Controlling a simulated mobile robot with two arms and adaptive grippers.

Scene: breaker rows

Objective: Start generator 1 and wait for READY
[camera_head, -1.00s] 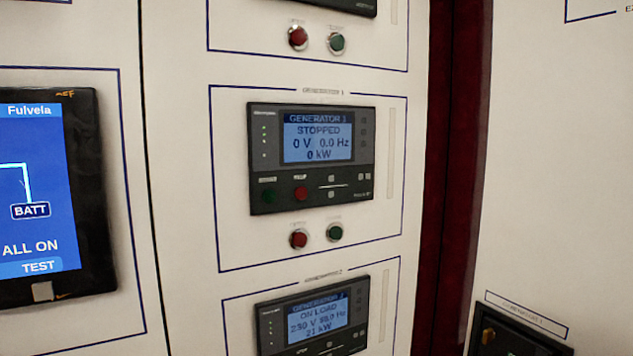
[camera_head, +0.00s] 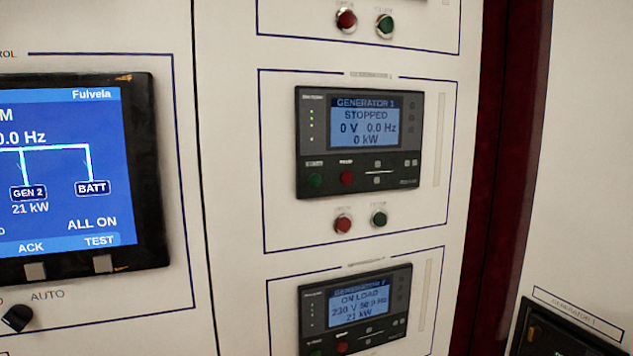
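The generator 1 controller (camera_head: 358,166) is a dark panel in the middle of the head view, framed by a blue line on the white cabinet. Its blue screen (camera_head: 364,121) reads GENERATOR 1, STOPPED, 0 V, 0.0 Hz, 0 kW. Below the screen are a green button (camera_head: 315,180) on the left and a red button (camera_head: 346,178) beside it. A separate red button (camera_head: 343,224) and green button (camera_head: 379,219) sit on the cabinet under the controller. Neither gripper is in view.
The generator 2 controller (camera_head: 357,309) below reads ON LOAD, 21 kW. A large screen (camera_head: 65,170) at the left shows GEN 2 and BATT. A black rotary switch (camera_head: 17,318) labelled AUTO sits lower left. A dark generator 1 unit (camera_head: 562,338) is at the lower right.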

